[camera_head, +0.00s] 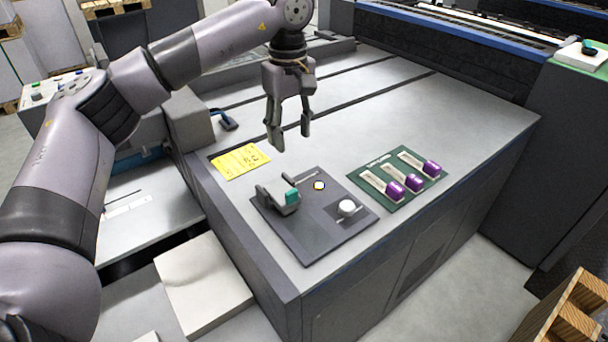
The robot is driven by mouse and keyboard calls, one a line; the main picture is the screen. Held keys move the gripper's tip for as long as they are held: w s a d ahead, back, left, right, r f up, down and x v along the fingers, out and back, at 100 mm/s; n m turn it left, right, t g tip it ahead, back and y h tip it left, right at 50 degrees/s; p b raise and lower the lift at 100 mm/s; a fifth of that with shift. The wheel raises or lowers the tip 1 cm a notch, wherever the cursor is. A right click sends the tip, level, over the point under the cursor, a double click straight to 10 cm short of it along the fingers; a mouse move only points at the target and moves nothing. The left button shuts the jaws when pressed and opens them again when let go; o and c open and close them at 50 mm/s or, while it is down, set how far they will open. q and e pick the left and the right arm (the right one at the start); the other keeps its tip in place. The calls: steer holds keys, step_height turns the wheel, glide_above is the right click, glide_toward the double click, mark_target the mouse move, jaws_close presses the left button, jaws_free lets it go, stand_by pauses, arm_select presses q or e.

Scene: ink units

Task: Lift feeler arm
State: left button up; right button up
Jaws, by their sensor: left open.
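A dark control plate (310,237) lies on the near end of the grey machine top. On its left part sits a dark grey lever (276,200) with a teal tip (292,197); it looks like the feeler arm and lies low on the plate. A small pale button (319,185) and a white round knob (347,207) are to its right. My left gripper (289,141) hangs above and behind the plate, fingers pointing down, open and empty, apart from the lever. My right gripper is not in view.
A green panel (408,200) with several purple-handled sliders lies right of the plate. A yellow label (240,161) is at the left. The machine top (370,125) behind is mostly bare with dark grooves.

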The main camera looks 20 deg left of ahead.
arm_select(q)
glide_toward(291, 191)
step_height(291, 191, down, 9)
steer(key=shift+s+f+p, duration=0.1)
steer(key=shift+s+p, duration=0.05)
steer(key=shift+p, duration=0.55)
steer(key=shift+f, duration=0.5)
jaws_close()
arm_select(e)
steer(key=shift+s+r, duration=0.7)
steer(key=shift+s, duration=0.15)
